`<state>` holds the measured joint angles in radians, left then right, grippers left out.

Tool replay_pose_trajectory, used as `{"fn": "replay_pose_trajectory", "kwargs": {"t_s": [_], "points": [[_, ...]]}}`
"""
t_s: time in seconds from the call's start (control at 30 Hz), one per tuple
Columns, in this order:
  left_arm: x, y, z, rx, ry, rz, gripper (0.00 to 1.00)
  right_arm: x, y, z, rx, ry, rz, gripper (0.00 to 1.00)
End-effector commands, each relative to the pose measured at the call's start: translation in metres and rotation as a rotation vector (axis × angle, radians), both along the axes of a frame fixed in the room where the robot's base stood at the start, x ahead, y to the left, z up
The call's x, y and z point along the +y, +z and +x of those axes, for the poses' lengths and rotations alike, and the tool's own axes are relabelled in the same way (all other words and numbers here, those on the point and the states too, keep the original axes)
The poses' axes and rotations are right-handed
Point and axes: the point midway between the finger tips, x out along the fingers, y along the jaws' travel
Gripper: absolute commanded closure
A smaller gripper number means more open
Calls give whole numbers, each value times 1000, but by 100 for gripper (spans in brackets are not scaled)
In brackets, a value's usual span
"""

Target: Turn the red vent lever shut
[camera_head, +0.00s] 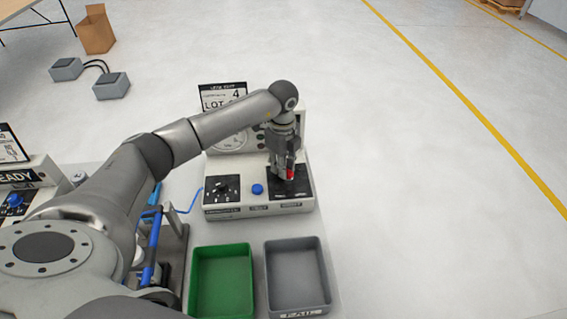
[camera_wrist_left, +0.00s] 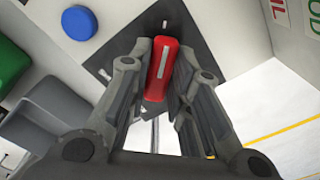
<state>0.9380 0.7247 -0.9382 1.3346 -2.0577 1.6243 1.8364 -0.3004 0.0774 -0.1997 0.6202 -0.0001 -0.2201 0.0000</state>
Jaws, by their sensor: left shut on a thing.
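The red vent lever (camera_wrist_left: 163,62) sits on a dark square plate (camera_wrist_left: 205,45) on the test station. It has a white stripe along its top. In the head view only a small red part of the lever (camera_head: 290,174) shows beneath the gripper. My left gripper (camera_head: 287,170) reaches down over the plate from above. In the left wrist view its fingers (camera_wrist_left: 165,85) stand on both sides of the lever and are shut on it. The lever's base is partly hidden by the fingers. My right gripper is not in view.
The station (camera_head: 225,208) also has a black dial (camera_head: 221,188), a blue button (camera_head: 257,189) and a gauge behind. A green bin (camera_head: 221,282) and a grey bin (camera_head: 297,277) stand in front. A blue-handled fixture (camera_head: 150,250) stands left. Floor to the right is clear.

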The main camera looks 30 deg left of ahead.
Motion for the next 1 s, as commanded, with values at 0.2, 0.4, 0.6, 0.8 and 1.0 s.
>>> {"fn": "replay_pose_trajectory", "kwargs": {"t_s": [0.2, 0.4, 0.6, 0.8, 1.0], "points": [[1, 2, 1, -6, 49, 2, 100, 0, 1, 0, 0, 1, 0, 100], [1, 2, 1, -6, 62, 2, 100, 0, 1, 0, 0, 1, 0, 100], [1, 2, 1, -7, 63, 1, 100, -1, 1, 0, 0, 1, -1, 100], [1, 2, 0, -6, 61, 1, 64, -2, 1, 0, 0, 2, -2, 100], [1, 1, 0, -3, 59, 1, 59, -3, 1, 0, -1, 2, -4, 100]]}}
